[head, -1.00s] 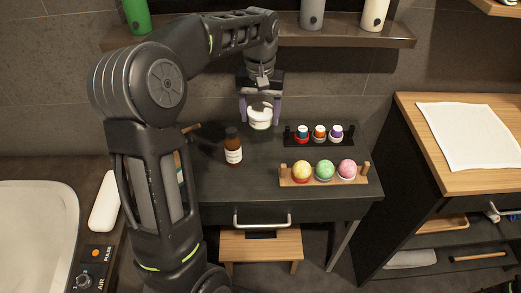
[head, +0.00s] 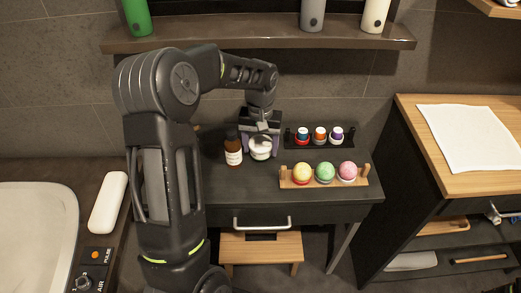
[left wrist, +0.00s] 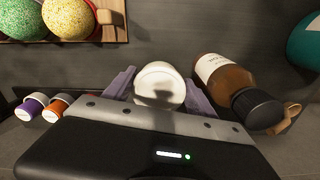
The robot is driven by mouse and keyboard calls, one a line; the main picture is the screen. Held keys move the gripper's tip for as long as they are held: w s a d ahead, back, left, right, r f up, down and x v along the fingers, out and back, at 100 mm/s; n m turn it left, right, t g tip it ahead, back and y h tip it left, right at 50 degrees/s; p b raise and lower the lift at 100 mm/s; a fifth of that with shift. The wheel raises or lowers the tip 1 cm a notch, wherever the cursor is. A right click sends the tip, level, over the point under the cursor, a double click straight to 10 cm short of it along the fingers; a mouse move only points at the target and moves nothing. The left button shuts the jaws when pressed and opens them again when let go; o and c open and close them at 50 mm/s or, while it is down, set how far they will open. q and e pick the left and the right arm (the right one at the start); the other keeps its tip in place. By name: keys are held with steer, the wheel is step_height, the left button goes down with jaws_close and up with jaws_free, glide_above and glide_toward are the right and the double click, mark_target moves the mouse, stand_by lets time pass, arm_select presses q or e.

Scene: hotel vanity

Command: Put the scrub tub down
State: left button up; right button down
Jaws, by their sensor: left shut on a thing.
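The scrub tub (head: 260,152) is a small white round jar. It is upright, low at the dark vanity table (head: 235,190), just right of a brown bottle (head: 233,150). My left gripper (head: 261,142) comes down from above and is shut on the tub, with a purple finger on each side. In the left wrist view the tub's pale round top (left wrist: 160,82) sits between the fingers, and the brown bottle (left wrist: 222,75) is close beside one finger. I cannot tell whether the tub's base touches the tabletop. My right gripper is not in view.
A wooden holder with three coloured balls (head: 325,172) stands at front right. A dark rack with small capped bottles (head: 320,134) is behind it. The table's front left part is bare. A shelf (head: 270,38) runs above the back. A white towel (head: 470,135) lies on the right cabinet.

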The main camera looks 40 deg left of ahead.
mark_target(261, 144)
arm_select(q)
steer(key=shift+f, duration=0.9)
steer(key=shift+f, duration=0.2)
steer(key=o, duration=1.2)
steer(key=shift+c, duration=0.2)
step_height(261, 144, up, 12)
steer(key=shift+r, duration=0.2)
steer(key=shift+o, duration=0.3)
